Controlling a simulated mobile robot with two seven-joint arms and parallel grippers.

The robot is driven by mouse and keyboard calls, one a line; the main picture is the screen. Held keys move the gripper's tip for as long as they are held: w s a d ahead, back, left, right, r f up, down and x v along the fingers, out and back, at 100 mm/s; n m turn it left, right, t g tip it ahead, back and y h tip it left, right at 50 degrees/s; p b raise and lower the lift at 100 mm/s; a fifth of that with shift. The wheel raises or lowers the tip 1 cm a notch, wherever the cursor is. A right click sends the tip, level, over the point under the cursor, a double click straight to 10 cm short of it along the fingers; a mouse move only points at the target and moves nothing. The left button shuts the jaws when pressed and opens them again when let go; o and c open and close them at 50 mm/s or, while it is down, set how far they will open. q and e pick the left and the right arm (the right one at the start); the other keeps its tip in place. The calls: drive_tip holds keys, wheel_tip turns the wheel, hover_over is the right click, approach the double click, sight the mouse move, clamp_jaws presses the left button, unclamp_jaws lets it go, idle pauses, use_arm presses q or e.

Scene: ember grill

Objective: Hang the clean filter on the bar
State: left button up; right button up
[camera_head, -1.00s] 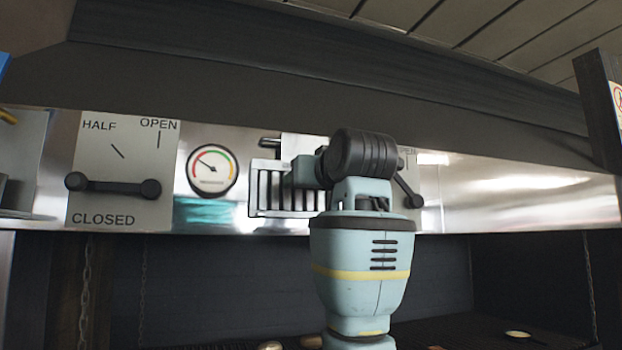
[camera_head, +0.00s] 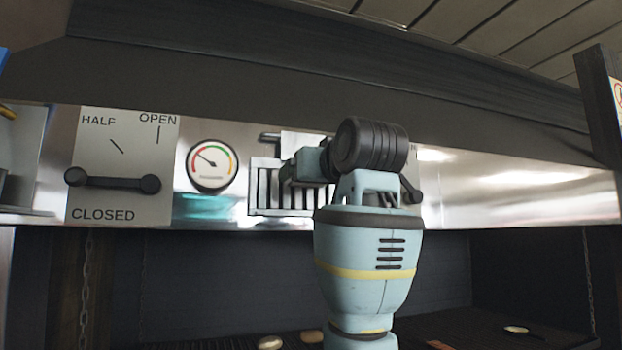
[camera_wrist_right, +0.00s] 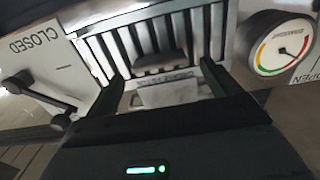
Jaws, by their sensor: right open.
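The filter, a metal frame with slats (camera_head: 285,192), is upright against the steel panel in the head view, partly hidden by my right arm. The end of a dark bar (camera_head: 269,137) shows just above it; the contact between them cannot be made out. In the right wrist view the slats (camera_wrist_right: 130,42) fill the top middle, with a dark handle-like block (camera_wrist_right: 172,64) in front. My right gripper (camera_wrist_right: 162,72) is open, its fingers on either side of that block and a pale blurred label plate (camera_wrist_right: 172,93). Its fingers are hidden in the head view. My left gripper is out of view.
A gauge (camera_head: 211,166) and a lever plate marked HALF, OPEN and CLOSED (camera_head: 120,205) are left of the filter. Another dark lever (camera_head: 411,190) is just right of my arm. A dark beam (camera_head: 300,75) runs above; the grill grate (camera_head: 470,325) lies below with food on it.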

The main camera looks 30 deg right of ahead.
drive_tip(key=v, duration=0.6)
